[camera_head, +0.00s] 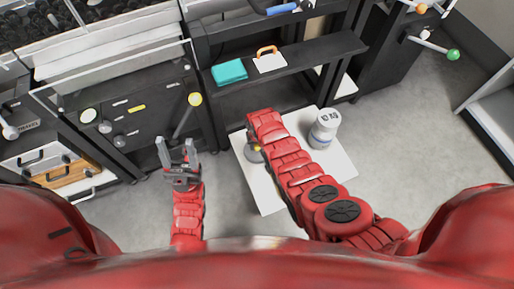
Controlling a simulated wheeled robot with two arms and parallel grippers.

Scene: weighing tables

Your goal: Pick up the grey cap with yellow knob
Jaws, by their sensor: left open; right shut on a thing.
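The grey cap with yellow knob (255,154) shows at the left side of the white tabletop (339,165), partly covered by my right arm. My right gripper (251,137) points down beneath the red wrist and is mostly hidden. It is shut at the cap, with the contact itself covered by the arm. I cannot tell whether the cap is lifted off the white surface. My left gripper (177,153) is open and empty, left of the white tabletop, with its fingers pointing toward the dark cabinets.
A white jar-like weight (324,129) with dark lettering stands right of my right arm. A dark shelf (300,62) behind holds a teal cloth-like item (229,72) and a white item with an orange handle (270,60). Dark cabinets stand at left; grey floor (400,130) is clear at right.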

